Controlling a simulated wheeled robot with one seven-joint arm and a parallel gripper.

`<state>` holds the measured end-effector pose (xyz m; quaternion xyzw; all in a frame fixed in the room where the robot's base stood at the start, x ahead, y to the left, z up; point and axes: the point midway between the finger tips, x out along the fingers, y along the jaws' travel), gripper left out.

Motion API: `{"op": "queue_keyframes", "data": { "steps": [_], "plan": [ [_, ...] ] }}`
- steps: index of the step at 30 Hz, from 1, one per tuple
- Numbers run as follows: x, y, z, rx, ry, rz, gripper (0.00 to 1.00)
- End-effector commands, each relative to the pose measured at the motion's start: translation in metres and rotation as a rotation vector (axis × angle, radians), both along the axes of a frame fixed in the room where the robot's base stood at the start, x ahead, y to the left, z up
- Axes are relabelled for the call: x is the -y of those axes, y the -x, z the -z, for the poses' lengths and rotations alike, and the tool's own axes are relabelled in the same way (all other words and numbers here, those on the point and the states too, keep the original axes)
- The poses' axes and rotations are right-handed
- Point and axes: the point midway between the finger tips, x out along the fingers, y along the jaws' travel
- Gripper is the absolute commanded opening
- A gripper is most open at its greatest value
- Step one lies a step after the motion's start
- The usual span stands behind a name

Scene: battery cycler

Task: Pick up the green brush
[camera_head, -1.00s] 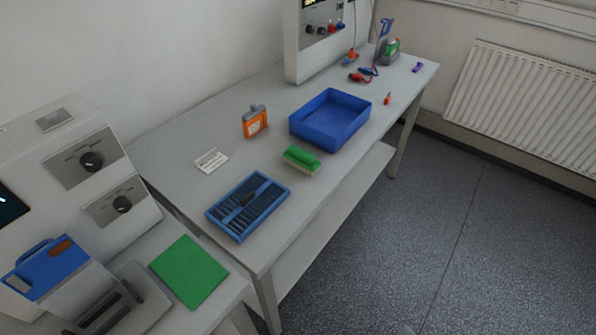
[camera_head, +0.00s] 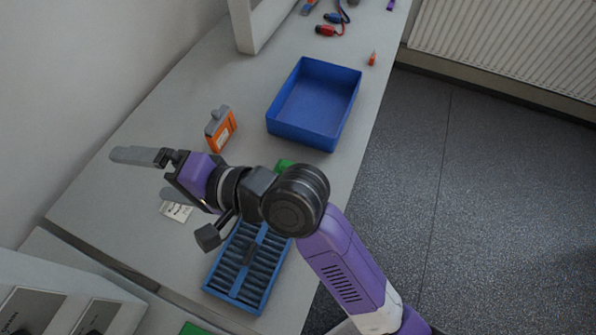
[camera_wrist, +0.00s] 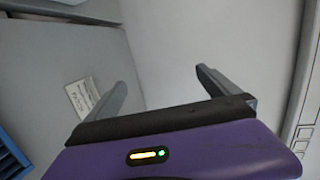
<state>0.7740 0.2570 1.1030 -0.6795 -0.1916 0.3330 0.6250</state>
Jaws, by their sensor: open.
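The green brush (camera_head: 284,165) is mostly hidden behind my arm in the head view; only a bit of its green top shows, between the blue bin and the blue slotted tray. My gripper (camera_head: 138,156) reaches out to the left over the table, to the left of the brush and pointing away from it. In the wrist view my gripper (camera_wrist: 160,90) has its two grey fingers wide apart with nothing between them. The brush is not visible in the wrist view.
A blue bin (camera_head: 321,143) stands behind the brush. A blue slotted tray (camera_head: 233,295) lies in front. A white card (camera_head: 176,211) lies on the table (camera_head: 110,205); the card also shows in the wrist view (camera_wrist: 82,96). A wall is at left.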

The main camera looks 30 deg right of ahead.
Motion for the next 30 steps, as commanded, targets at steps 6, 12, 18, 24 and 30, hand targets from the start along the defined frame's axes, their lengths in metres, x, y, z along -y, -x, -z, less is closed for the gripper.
{"op": "queue_keyframes", "data": {
  "steps": [6,12,18,24,30],
  "plan": [
    [-0.006,-0.011,-0.004,-0.178,0.101,-0.172,1.0],
    [0.032,-0.006,0.024,-0.421,0.304,-0.226,1.0],
    [0.117,0.005,0.058,-0.704,0.565,-0.143,1.0],
    [0.208,0.021,0.071,-0.932,0.775,0.015,1.0],
    [0.252,0.031,0.072,-1.032,0.866,0.105,1.0]
  ]
}}
